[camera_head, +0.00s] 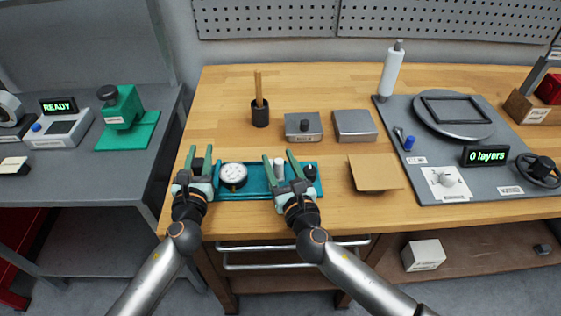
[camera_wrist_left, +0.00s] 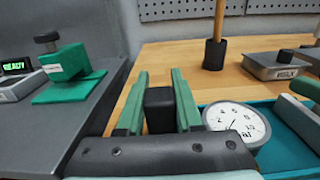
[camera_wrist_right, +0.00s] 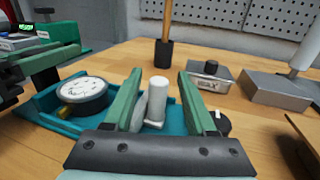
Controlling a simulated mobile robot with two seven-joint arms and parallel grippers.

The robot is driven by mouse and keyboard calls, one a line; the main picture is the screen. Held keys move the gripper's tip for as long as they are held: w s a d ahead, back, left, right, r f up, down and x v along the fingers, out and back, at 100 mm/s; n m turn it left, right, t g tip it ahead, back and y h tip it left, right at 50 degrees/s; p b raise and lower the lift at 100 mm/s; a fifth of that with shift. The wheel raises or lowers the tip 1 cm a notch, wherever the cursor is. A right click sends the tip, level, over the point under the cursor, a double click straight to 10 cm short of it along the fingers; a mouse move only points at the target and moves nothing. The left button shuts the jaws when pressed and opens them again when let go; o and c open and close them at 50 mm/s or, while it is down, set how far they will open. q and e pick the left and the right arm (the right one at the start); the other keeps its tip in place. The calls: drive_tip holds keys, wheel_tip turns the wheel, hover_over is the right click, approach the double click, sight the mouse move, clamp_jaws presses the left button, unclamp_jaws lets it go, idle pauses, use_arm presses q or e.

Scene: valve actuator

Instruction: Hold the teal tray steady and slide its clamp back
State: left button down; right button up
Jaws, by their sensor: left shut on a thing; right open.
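The teal tray (camera_head: 258,187) lies near the front edge of the wooden bench and carries a round white dial gauge (camera_head: 233,175). My left gripper (camera_head: 198,160) is shut on a black block (camera_wrist_left: 160,108) at the tray's left end. My right gripper (camera_head: 280,160) is open, its fingers on either side of a pale upright cylinder (camera_wrist_right: 157,98) on the tray. A gap shows between the cylinder and the fingers in the right wrist view. A black knob (camera_head: 310,171) sits at the tray's right end. I cannot tell which part is the clamp.
A black holder with a wooden handle (camera_head: 260,112) and two grey metal boxes (camera_head: 303,127) (camera_head: 354,126) stand behind the tray. A cardboard piece (camera_head: 375,172) lies to its right. A grey panel with a "0 layers" display (camera_head: 485,156) is further right.

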use_arm(q)
drive_tip(key=shift+a+f, duration=0.1)
drive_tip(key=shift+f, duration=0.05)
use_arm(e)
drive_tip(key=v, duration=1.2)
use_arm(q)
drive_tip(key=shift+c, duration=2.4)
unclamp_jaws()
